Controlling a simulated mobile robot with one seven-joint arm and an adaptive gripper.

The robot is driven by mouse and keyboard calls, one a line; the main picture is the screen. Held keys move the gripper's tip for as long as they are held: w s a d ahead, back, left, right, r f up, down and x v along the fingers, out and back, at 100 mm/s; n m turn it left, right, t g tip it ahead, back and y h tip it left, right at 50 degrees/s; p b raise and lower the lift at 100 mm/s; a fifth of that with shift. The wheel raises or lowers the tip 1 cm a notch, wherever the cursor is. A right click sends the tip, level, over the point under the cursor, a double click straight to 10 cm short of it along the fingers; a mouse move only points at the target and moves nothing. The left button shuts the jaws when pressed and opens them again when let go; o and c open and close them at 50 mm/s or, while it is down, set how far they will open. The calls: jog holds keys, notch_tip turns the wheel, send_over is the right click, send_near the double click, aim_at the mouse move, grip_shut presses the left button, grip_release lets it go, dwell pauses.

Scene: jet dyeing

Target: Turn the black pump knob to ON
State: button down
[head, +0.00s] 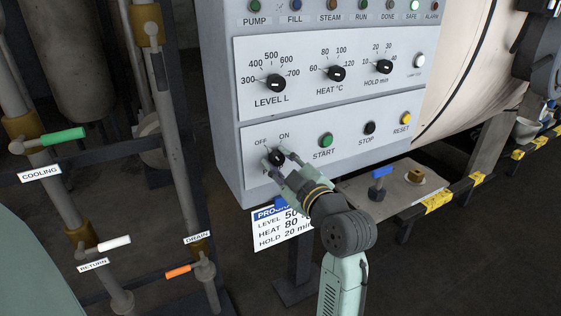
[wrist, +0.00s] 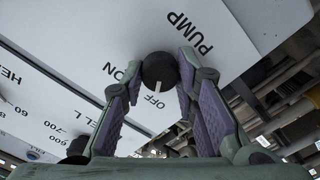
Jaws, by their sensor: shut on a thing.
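The black pump knob (head: 276,157) is at the lower left of the control panel, below the printed words OFF and ON. In the wrist view the knob (wrist: 159,69) sits between my two finger pads, and its white mark points toward the word OFF. My gripper (head: 279,161) is shut on the knob, with a finger on each side. The fingertips also show in the wrist view (wrist: 162,62). My gripper hides part of the knob and the word PUMP in the head view.
The same row holds a green START button (head: 326,140), a black STOP button (head: 369,128) and a yellow RESET button (head: 405,118). The level knob (head: 275,83) is above. A settings card (head: 268,230) hangs below. Pipes with coloured handles stand at left.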

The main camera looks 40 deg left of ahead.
jog(key=m+p, duration=0.1)
jog(key=m, duration=0.2)
jog(key=shift+r+m, duration=0.1)
jog(key=shift+m, duration=0.2)
jog(key=m+p, duration=0.2)
jog(key=m, duration=0.1)
jog(key=shift+m, duration=0.4)
jog(key=m+p, duration=0.3)
jog(key=m, duration=0.2)
jog(key=shift+w+m, duration=0.1)
jog(key=shift+m, duration=0.5)
jog(key=c, duration=1.2)
grip_release()
jog(key=shift+c, duration=0.2)
jog(key=shift+d, duration=0.15)
jog(key=v, duration=1.1)
jog(key=shift+s+d, duration=0.2)
jog(key=shift+d, duration=0.15)
